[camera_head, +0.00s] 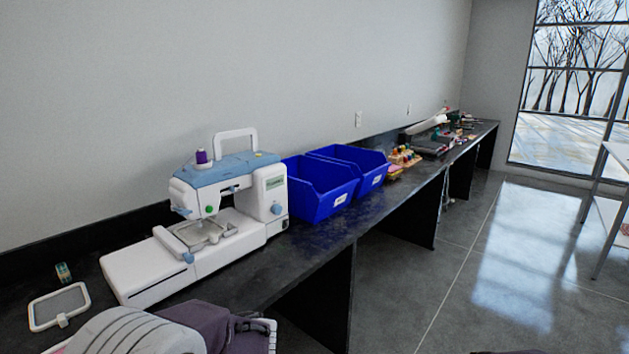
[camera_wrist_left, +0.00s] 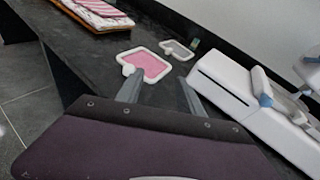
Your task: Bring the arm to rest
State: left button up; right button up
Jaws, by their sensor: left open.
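My left gripper (camera_wrist_left: 160,80) is open and empty in the left wrist view, its two grey fingers apart above the dark worktop. A white-framed hoop with pink cloth (camera_wrist_left: 155,66) lies on the worktop just beyond and between the fingertips; I see no contact. In the head view my left arm (camera_head: 150,334) shows at the bottom left, low beside the worktop (camera_head: 318,256); its fingertips are hidden there. My right gripper is not in view.
A white and blue sewing machine (camera_head: 272,198) stands on the worktop, with two blue bins (camera_head: 318,206) beyond it. A grey-filled hoop (camera_head: 62,304) and a small spool (camera_head: 63,272) lie left of the machine. Folded cloths (camera_wrist_left: 98,10) lie farther along.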

pick_arm(q)
jog(key=s+d+f+n+g+h, duration=0.2)
jog(key=s+f+n+g+h, duration=0.45)
jog(key=s+f, duration=0.65)
jog(key=w+d+f+n+t+h, duration=0.1)
jog(key=d+f+n+t+h, duration=0.35)
jog(key=d+n+h, duration=0.65)
notch_tip(320, 180, up, 21)
jog(key=d+n+y+p, duration=0.1)
jog(key=y+p, duration=0.1)
jog(key=p, duration=1.8)
jog(key=shift+w+d+f, duration=0.15)
jog(key=shift+w+d, duration=0.2)
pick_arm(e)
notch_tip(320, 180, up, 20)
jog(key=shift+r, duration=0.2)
pick_arm(q)
jog(key=shift+y, duration=0.25)
